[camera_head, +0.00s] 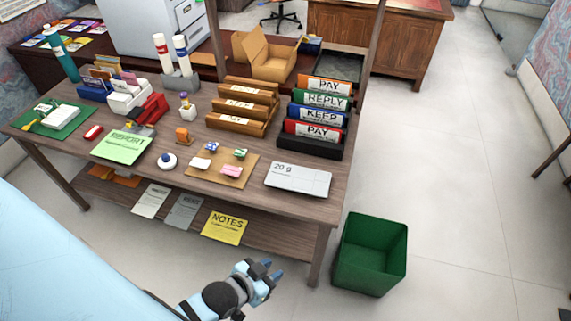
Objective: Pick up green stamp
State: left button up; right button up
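A small green piece (240,152), which looks like the green stamp, lies on a tan board (222,178) on the wooden desk (255,196). Pink (231,171), white-and-pink (201,163) and white-and-blue (211,146) pieces lie on the same board. My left gripper (271,269) is low in the picture, in front of the desk and well apart from the board. Its two fingers look spread, with nothing between them. My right gripper is not in view.
A scale reading 20 g (298,179) sits right of the board. Wooden sorters (240,107) and labelled racks (318,118) stand behind. A round white-and-blue item (167,160) lies left. A green bin (370,253) stands on the floor at the desk's right end.

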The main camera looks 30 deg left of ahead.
aim_at(241, 152)
jog(key=u, duration=1.45)
